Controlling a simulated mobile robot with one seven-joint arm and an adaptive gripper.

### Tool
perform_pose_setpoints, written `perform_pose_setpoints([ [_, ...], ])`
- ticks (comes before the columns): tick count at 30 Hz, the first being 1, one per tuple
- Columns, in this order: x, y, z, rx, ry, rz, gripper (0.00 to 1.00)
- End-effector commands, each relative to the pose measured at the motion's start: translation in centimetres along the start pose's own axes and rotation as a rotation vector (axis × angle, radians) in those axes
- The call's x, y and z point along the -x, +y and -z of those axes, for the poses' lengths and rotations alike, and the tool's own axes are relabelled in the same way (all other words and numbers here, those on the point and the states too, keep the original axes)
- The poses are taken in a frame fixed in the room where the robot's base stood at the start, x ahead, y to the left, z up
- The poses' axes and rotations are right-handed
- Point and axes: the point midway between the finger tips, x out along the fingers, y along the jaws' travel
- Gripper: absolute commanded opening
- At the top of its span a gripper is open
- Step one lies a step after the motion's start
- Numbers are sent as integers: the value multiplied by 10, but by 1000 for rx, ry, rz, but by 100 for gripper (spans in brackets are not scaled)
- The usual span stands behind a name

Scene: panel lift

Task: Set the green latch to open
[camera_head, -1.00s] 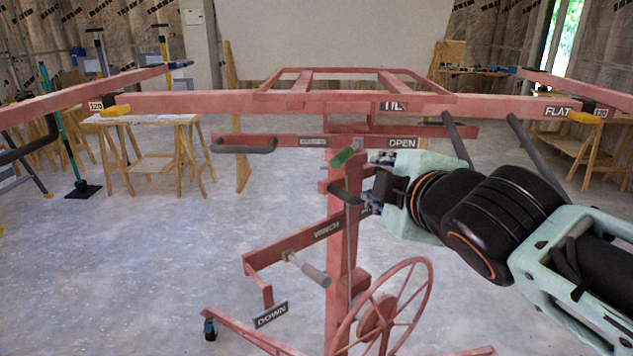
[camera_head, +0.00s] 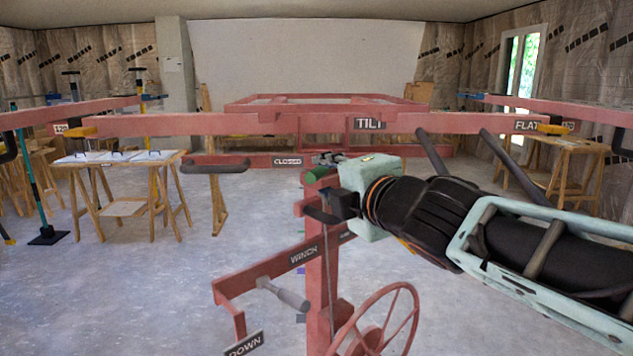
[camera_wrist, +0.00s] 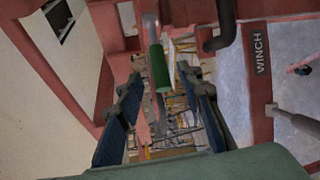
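The green latch (camera_head: 317,174) is a short green grip on a metal rod at the top of the red lift's post (camera_head: 318,255). In the wrist view the green latch (camera_wrist: 160,68) points toward me, in the gap between my fingertips. My gripper (camera_head: 328,160) is at the post top, right beside the latch. In the wrist view my gripper (camera_wrist: 160,82) has its two dark fingers spread apart, with space on both sides of the latch. I cannot tell whether the latch lies fully between them in depth. The CLOSED label (camera_head: 287,161) shows left of the latch; the OPEN label is hidden behind my gripper.
The red crossbar (camera_head: 210,124) with a TILT label spans above. The winch handle (camera_head: 284,294) and red wheel (camera_head: 375,325) are below. A dark grip bar (camera_head: 216,167) sticks out at left. A trestle table (camera_head: 120,158) stands back left.

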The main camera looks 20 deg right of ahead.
Motion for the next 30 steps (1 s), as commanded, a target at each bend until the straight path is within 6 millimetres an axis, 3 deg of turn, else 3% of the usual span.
perform_pose_setpoints([
  [12, -45, -1, 0, 0, -1, 2, 34],
  [26, -52, 0, 0, -2, 0, 0, 34],
  [30, -52, 0, 0, -1, 0, 0, 18],
])
